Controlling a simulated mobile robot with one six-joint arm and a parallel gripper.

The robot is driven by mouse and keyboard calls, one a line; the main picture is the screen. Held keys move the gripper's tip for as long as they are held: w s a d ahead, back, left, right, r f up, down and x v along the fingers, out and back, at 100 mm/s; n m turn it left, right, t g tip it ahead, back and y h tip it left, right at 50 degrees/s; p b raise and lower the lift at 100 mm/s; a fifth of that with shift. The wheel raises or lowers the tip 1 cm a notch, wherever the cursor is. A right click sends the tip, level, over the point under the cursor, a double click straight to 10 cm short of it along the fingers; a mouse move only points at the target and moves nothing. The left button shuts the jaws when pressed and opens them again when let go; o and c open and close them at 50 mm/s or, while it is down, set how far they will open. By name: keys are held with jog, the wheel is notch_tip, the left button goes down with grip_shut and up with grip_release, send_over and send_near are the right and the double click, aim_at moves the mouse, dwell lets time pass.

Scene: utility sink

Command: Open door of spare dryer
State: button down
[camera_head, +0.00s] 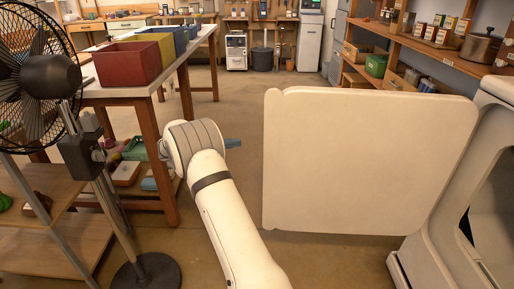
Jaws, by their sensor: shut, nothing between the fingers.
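The spare dryer (446,246) is a cream-white machine at the right edge, partly cut off by the frame. Its door (365,165) is a pale, round-cornered panel. It stands swung wide open, out to the left of the dryer front. The dark drum opening (494,222) shows at the right edge. My white arm reaches up from the bottom middle. My gripper (234,143) shows as a small blue-grey tip, shut and empty. In the picture it is left of the door's free edge, with a gap between them. The arm's wrist hides part of the gripper.
A black fan (41,75) on a stand is at the left. Behind it a table (152,92) holds red, yellow and blue bins. Wooden shelves (430,45) line the right wall. Bare floor lies between table and door and farther back.

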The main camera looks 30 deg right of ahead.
jog(key=w+b+x, duration=0.1)
jog(key=b+x, duration=0.2)
jog(key=x, duration=0.7)
jog(key=s+a, duration=0.1)
jog(key=s+a+b, duration=0.1)
jog(key=s, duration=0.1)
jog(key=shift+s+a, duration=0.15)
jog(key=shift+s, duration=0.1)
